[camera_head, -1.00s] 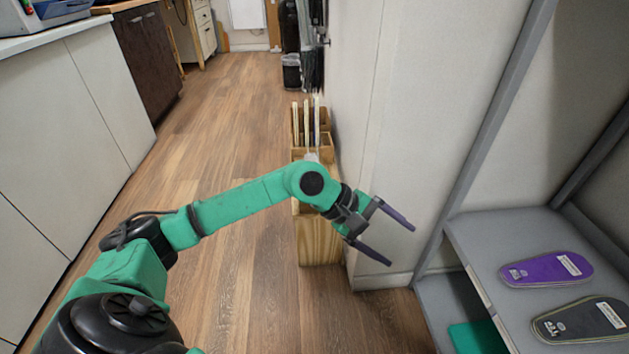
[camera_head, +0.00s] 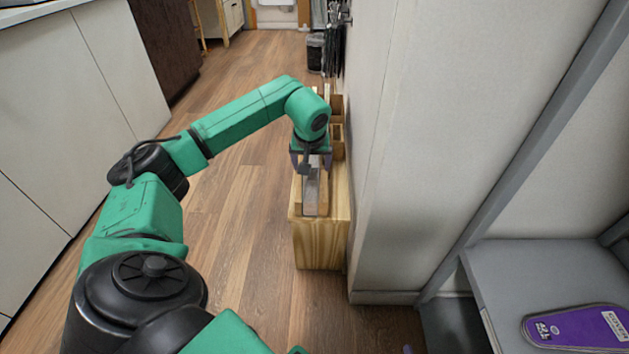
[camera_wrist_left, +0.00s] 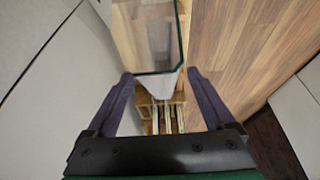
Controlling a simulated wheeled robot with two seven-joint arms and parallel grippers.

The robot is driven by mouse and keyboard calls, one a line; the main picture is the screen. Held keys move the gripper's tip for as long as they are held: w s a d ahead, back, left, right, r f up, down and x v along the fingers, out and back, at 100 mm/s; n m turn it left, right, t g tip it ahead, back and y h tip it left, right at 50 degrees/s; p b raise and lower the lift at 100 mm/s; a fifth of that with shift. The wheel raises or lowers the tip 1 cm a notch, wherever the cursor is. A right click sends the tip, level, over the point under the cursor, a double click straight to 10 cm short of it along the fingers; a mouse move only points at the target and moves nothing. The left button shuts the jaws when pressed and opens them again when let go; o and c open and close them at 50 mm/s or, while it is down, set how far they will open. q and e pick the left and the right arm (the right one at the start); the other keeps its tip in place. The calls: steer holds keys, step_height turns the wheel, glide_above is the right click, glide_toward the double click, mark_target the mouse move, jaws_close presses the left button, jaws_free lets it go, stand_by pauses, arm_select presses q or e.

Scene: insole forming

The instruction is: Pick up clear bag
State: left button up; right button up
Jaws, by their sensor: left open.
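The clear bag (camera_head: 311,192), a see-through greyish sheet, stands in the front part of a wooden box (camera_head: 320,243) beside the wall. In the left wrist view the clear bag (camera_wrist_left: 152,38) looks like a transparent panel with a dark edge and a pale lower part. My left gripper (camera_head: 311,163) is open over the box and points down. In the left wrist view the left gripper (camera_wrist_left: 159,78) has one finger on each side of the bag's edge. I cannot tell whether either finger touches it. My right gripper is out of view.
A white wall (camera_head: 395,200) stands close to the right of the box. A grey shelf (camera_head: 505,268) with a purple insole (camera_head: 575,328) is at the lower right. White cabinets (camera_head: 90,90) line the left. The wooden floor (camera_head: 240,215) between is clear.

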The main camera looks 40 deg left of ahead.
arm_select(q)
steer(key=shift+w+a+f, duration=0.1)
steer(key=shift+a+f, duration=0.05)
steer(key=shift+f, duration=0.4)
steer(key=b+x, duration=0.2)
steer(key=x, duration=0.2)
steer(key=shift+w+f, duration=0.1)
steer(key=shift+f, duration=0.1)
steer(key=shift+w+a+f+b, duration=0.15)
steer(key=shift+f+b, duration=0.15)
steer(key=shift+r, duration=0.15)
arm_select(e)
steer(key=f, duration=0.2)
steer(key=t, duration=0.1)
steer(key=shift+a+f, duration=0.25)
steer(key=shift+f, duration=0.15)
arm_select(q)
jaws_close()
step_height(320, 180, up, 10)
steer(key=p, duration=0.4)
step_height(320, 180, up, 10)
steer(key=p, duration=0.3)
steer(key=shift+p, duration=0.35)
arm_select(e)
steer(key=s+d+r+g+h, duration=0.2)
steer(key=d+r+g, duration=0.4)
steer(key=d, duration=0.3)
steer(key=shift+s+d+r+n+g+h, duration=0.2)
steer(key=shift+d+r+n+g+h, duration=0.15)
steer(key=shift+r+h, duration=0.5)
